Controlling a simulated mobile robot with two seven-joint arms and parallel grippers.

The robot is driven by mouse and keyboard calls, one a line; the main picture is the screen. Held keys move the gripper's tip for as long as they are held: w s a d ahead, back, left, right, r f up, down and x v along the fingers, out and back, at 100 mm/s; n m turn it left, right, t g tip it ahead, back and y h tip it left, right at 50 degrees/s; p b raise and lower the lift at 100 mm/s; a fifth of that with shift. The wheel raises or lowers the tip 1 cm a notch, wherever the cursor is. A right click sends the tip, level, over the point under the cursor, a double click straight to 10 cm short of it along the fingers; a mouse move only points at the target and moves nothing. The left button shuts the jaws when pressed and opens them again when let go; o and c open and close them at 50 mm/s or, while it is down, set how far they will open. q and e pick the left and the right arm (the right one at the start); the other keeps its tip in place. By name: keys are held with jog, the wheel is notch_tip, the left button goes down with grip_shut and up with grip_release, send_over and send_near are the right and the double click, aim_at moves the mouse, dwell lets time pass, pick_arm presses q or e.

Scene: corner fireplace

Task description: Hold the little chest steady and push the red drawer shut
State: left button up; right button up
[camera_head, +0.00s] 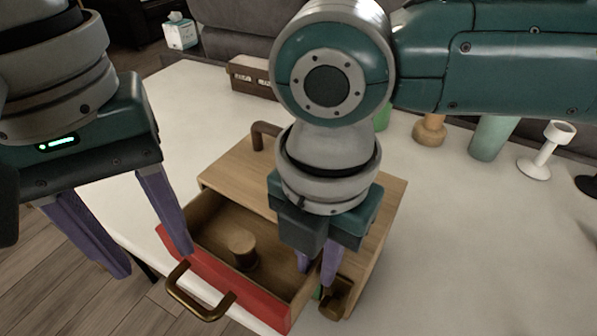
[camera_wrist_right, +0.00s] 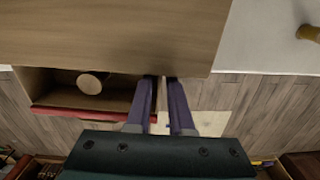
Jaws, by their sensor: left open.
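The little wooden chest (camera_head: 375,215) stands on the white table; its top also shows in the right wrist view (camera_wrist_right: 110,35). Its red drawer (camera_head: 197,262) is pulled well out, with a brass handle (camera_head: 198,306) on the front and a round wooden piece (camera_head: 242,249) inside. My left gripper (camera_head: 156,263) is open and empty, its fingers either side of the drawer's left front corner area, seemingly above it. My right gripper (camera_head: 315,277) points down at the chest's front edge, right of the open drawer. Its fingers are apart; whether they grip the chest is unclear.
A second brass handle (camera_head: 336,297) is on the chest's front at right. A wooden handle (camera_head: 264,132) rises at the chest's back left. A brown box (camera_head: 247,77), green vase (camera_head: 492,138) and white stand (camera_head: 541,160) stand behind.

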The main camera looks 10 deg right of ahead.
jog(key=shift+f, duration=0.65)
grip_shut()
dwell(1.0)
